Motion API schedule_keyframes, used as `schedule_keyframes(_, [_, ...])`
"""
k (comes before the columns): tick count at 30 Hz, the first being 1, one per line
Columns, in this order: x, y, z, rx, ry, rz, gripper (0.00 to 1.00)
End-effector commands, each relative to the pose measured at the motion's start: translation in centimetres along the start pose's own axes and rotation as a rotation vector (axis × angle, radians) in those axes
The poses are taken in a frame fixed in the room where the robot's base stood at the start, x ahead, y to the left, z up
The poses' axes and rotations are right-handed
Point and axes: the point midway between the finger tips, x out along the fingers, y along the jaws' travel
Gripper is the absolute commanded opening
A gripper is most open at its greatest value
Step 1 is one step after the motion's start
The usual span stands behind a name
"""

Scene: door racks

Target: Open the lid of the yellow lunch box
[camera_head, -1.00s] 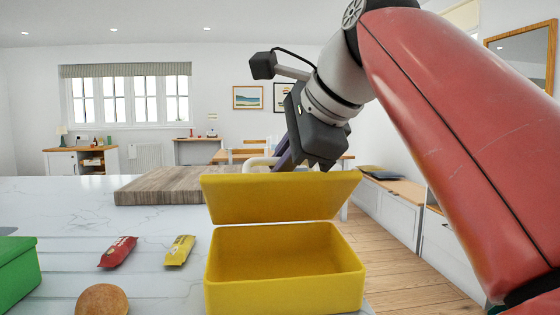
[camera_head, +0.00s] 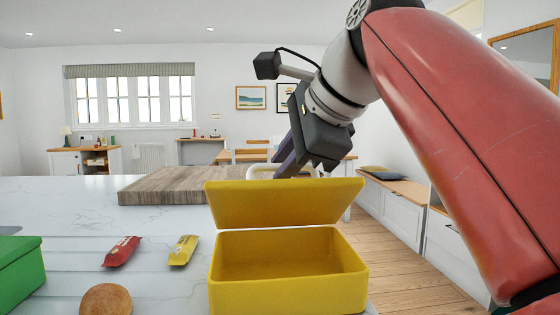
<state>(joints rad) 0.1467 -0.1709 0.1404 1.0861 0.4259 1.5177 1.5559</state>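The yellow lunch box (camera_head: 288,295) stands at the front right of the marble counter, and its inside looks empty. Its lid (camera_head: 285,203) is raised at the back edge and stands open, leaning slightly away from me. My gripper (camera_head: 284,168) is behind the lid near its upper edge, pointing down and to the left. Its fingertips are partly hidden by the lid. I cannot tell whether the fingers touch the lid or handle.
A wooden board (camera_head: 170,186) lies behind the box on the left. A red packet (camera_head: 122,251), a yellow packet (camera_head: 183,250) and a bun (camera_head: 105,299) lie left of the box. A green box (camera_head: 20,272) stands at the far left. Floor is open to the right.

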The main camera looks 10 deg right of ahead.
Motion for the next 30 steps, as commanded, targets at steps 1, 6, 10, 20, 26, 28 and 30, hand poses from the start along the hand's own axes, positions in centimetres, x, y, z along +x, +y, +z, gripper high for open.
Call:
schedule_keyframes(1, [0.0, 0.0, 0.0, 0.0, 0.0, 0.0, 0.19])
schedule_keyframes(6, [0.0, 0.0, 0.0, 0.0, 0.0, 0.0, 0.19])
schedule_keyframes(10, [-0.5, -0.1, 0.0, 0.0, 0.0, -0.002, 0.19])
schedule_keyframes(20, [-2.7, -0.2, 0.0, 0.0, 0.001, -0.002, 0.19])
schedule_keyframes(26, [-4.2, -0.3, 0.0, 0.001, -0.001, -0.002, 0.19])
schedule_keyframes(28, [-4.7, -0.4, 0.0, 0.001, -0.001, -0.003, 0.19])
schedule_keyframes(30, [-5.1, -0.4, 0.0, 0.001, 0.0, -0.001, 0.19])
